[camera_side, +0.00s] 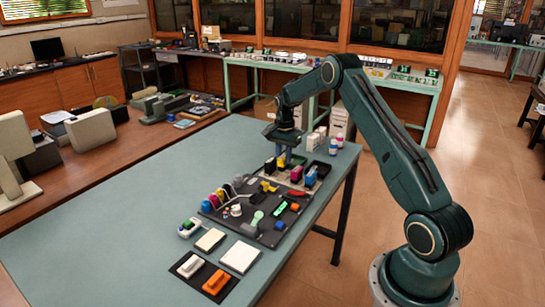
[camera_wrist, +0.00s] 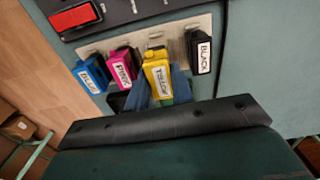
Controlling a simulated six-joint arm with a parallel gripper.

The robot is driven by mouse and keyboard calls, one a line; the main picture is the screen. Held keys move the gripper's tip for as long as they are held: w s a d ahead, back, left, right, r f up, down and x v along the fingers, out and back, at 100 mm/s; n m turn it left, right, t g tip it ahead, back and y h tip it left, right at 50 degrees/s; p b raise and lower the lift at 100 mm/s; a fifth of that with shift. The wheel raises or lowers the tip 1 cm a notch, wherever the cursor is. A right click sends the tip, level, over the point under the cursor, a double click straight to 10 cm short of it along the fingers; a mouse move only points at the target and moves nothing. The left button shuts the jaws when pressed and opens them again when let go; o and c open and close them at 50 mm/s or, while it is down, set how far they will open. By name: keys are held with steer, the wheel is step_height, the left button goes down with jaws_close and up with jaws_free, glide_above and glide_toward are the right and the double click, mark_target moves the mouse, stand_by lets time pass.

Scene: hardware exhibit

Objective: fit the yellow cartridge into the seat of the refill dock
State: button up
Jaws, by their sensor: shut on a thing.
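The yellow cartridge (camera_wrist: 158,78) has a white label and is held between the blue-grey fingers of my gripper (camera_wrist: 160,92) in the wrist view. It stands in the row of the refill dock (camera_wrist: 125,40), a pale strip, between the pink cartridge (camera_wrist: 122,68) and the black cartridge (camera_wrist: 199,52). I cannot tell whether its lower end is in the seat or above it; the cartridge hides that spot. In the side view my gripper (camera_side: 283,151) points down over the dock, with the yellow cartridge (camera_side: 281,161) small below it.
The blue cartridge (camera_wrist: 91,76) stands at the left end of the row in the wrist view. A dark tool board (camera_side: 245,228) with several coloured parts lies in front of the dock in the side view. The left of the blue-grey table (camera_side: 100,235) is clear.

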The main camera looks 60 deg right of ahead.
mark_target(283, 156)
steer(key=shift+r, duration=1.55)
steer(key=shift+o, duration=0.2)
steer(key=shift+a, duration=0.1)
steer(key=a+r, duration=0.1)
steer(key=a, duration=1.5)
steer(key=shift+w+r, duration=0.15)
steer(key=shift+w, duration=0.1)
steer(key=shift+d+f, duration=0.1)
steer(key=shift+f, duration=0.1)
steer(key=shift+f, duration=2.95)
steer(key=shift+f, duration=0.65)
